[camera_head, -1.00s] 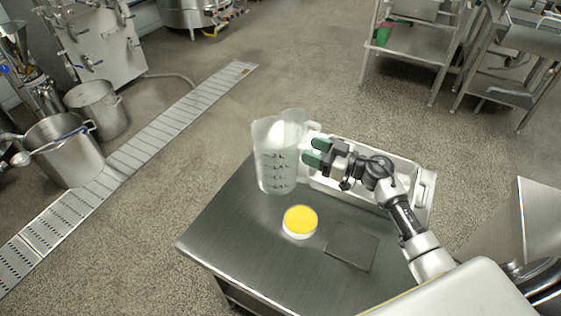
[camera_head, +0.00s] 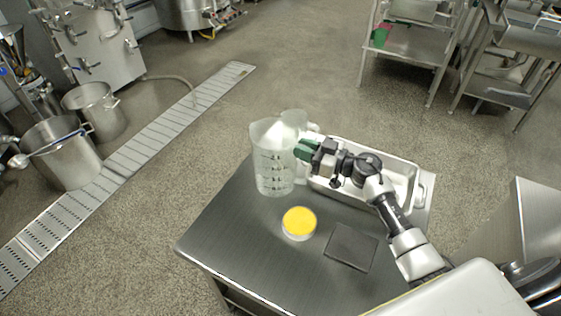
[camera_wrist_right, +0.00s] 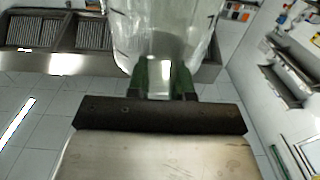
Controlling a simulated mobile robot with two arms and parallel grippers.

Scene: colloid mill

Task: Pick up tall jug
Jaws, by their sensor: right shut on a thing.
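The tall jug (camera_head: 272,165) is clear, with dark level marks, and stands upright at the far left of the steel table. It also shows at the top of the right wrist view (camera_wrist_right: 165,28). My right gripper (camera_head: 307,150) is at the jug's handle side, its green fingers shut on the handle. In the wrist view the green fingers (camera_wrist_right: 160,78) sit on both sides of the pale handle. The exact contact is partly hidden by the fingers. My left gripper is not in view.
The steel table (camera_head: 220,240) also carries a metal tray (camera_head: 405,180) behind my right arm, a round yellow-filled dish (camera_head: 299,223) and a dark flat square (camera_head: 351,247). Steel pots (camera_head: 62,155) stand on the floor at left, beside a drain grate (camera_head: 120,165).

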